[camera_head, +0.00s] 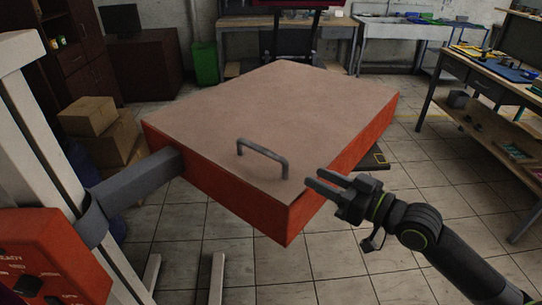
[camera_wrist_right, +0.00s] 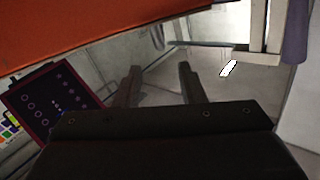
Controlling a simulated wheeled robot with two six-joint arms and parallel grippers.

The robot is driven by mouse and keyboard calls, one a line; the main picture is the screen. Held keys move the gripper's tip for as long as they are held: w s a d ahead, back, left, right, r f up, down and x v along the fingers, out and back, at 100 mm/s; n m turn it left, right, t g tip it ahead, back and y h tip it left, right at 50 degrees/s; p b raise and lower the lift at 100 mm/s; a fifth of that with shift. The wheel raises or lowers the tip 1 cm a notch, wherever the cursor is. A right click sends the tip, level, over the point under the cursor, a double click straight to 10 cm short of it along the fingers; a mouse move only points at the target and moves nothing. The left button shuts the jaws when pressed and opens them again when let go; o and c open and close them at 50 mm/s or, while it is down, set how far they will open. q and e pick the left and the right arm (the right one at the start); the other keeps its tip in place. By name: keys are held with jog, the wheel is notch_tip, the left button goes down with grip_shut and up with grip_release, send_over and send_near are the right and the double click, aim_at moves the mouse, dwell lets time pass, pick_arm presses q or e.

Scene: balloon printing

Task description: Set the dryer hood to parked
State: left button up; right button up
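The dryer hood (camera_head: 290,110) is a large red box with a flat tan top, held out level on a grey arm (camera_head: 135,185) from a pale post at the left. A grey bar handle (camera_head: 264,153) stands on its top near the front edge. My right gripper (camera_head: 318,184) is beside the hood's front right corner, right of the handle and apart from it. Its two fingers are spread and empty, as the right wrist view (camera_wrist_right: 158,88) also shows. The hood's red side (camera_wrist_right: 90,28) fills the top of that view. My left gripper is not in view.
A red control box (camera_head: 50,255) with dark knobs is at the lower left, by the pale post (camera_head: 35,110). Cardboard boxes (camera_head: 88,116) are stacked behind it. A workbench (camera_head: 495,75) stands at the right. The tiled floor at front right is open.

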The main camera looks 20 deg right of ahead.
aim_at(271, 152)
jog(key=p+x, duration=0.1)
jog(key=x, duration=1.2)
jog(key=shift+w+a+p, duration=0.2)
jog(key=shift+w+p, duration=0.15)
jog(key=shift+c, duration=0.4)
grip_shut()
